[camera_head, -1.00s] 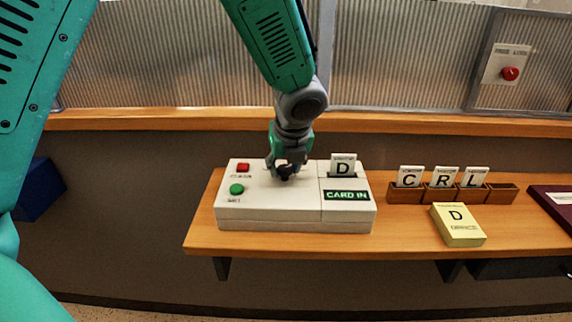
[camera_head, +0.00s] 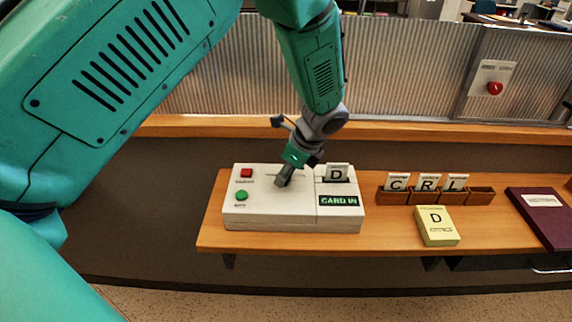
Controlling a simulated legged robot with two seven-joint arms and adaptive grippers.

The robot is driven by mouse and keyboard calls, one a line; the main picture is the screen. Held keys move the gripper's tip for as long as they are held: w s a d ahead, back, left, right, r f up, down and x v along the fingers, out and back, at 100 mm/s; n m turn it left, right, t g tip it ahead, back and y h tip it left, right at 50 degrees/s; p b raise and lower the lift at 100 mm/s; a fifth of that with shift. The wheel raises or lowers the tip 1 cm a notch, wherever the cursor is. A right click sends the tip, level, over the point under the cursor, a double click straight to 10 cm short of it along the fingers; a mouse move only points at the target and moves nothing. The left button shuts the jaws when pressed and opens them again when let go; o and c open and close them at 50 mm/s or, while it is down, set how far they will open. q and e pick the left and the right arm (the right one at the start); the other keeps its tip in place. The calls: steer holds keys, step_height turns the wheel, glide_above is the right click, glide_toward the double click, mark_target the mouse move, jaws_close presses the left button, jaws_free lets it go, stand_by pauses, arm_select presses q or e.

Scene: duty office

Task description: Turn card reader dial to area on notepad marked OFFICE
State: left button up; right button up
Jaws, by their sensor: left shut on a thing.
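The card reader (camera_head: 262,218) is a white box on the wooden shelf, with a D card (camera_head: 337,172) standing in its slot and a "CARD IN" display (camera_head: 338,201) lit green. My left gripper (camera_head: 284,181) points down onto the reader's top, tilted, and is shut on the dial there. The fingers hide the dial, so its pointer direction cannot be seen. The yellow notepad (camera_head: 436,238) lies to the right of the reader. My right gripper is not in view.
A wooden rack (camera_head: 435,198) holds cards C, R and L, with an empty slot at its right end. A dark red book (camera_head: 541,228) lies at the far right. A red button (camera_head: 273,172) and green button (camera_head: 242,195) sit left of my gripper. A metal-faced partition rises behind.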

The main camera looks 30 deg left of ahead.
arm_select(q)
steer(key=shift+w+n+g+p, duration=0.1)
steer(key=shift+n+g+p, duration=0.4)
steer(key=shift+n, duration=0.6)
steer(key=o, duration=1)
steer(key=shift+o, duration=0.7)
steer(key=shift+w+f, duration=0.1)
